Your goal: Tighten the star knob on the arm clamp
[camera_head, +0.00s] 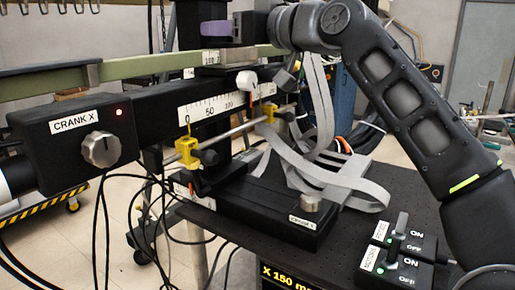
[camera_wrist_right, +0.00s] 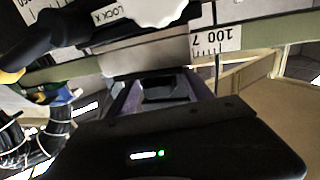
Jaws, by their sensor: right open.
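A white knob (camera_wrist_right: 155,10) with a scalloped rim shows at the top edge of the right wrist view, partly cut off. A label reading LOCK X (camera_wrist_right: 110,14) is beside it. A small white round part (camera_head: 247,80) sits above the scale in the head view; I cannot tell whether it is the same knob. My right gripper (camera_head: 218,29) is above the rail, with purple fingers, and is open. In the wrist view its fingers (camera_wrist_right: 160,95) are apart from the knob. My left gripper is not in view.
A black CRANK X box (camera_head: 75,140) with a grey knob (camera_head: 101,149) is at the left. The scale (camera_head: 215,104) runs along the black beam. A loose grey ribbon cable (camera_head: 320,172) hangs over the black table. Two switch boxes (camera_head: 405,255) stand at the front right.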

